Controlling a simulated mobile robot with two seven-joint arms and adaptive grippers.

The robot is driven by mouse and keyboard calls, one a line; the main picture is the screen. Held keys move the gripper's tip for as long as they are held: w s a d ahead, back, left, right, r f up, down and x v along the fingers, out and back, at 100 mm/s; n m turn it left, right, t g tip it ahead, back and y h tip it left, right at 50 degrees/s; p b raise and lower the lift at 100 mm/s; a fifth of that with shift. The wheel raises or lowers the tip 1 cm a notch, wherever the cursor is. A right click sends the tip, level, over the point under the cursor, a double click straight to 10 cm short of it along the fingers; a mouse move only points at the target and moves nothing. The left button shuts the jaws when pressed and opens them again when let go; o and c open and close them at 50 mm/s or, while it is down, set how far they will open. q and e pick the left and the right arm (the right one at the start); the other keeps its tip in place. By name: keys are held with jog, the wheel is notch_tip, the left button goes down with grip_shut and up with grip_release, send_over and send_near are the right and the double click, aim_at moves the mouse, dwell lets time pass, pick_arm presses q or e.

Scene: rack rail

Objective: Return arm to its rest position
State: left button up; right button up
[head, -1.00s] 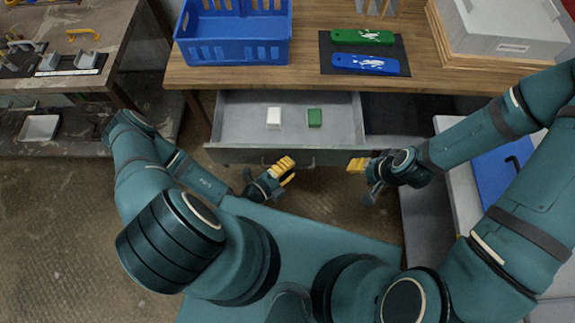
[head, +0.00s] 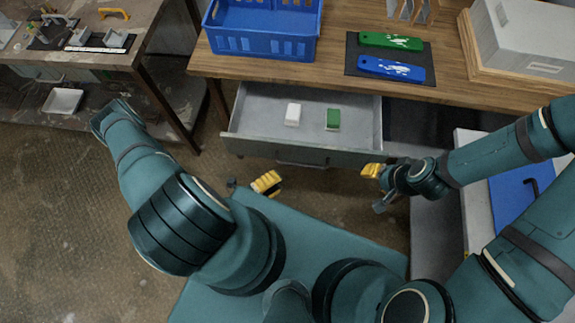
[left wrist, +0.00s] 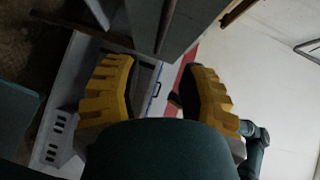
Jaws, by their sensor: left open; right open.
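My left gripper (head: 266,182) is low in the head view, in front of the open drawer and close to my own body, with only its yellow fingertips showing. In the left wrist view its two yellow fingers (left wrist: 160,95) stand apart with nothing between them. My right gripper (head: 372,171) is to the right, in front of the drawer's right end. Its yellow fingertips show, nothing is seen held in it, and it is open. Both grippers are clear of the drawer (head: 258,112).
The drawer holds a white block (head: 293,114) and a green block (head: 333,119). On the wooden table (head: 335,75) are a blue crate (head: 262,45), a dark mat with green (head: 390,41) and blue (head: 391,68) pieces, and a grey box (head: 525,40). A workbench (head: 130,55) stands at left.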

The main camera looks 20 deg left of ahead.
pick_arm(q)
jog(key=shift+v, duration=0.8)
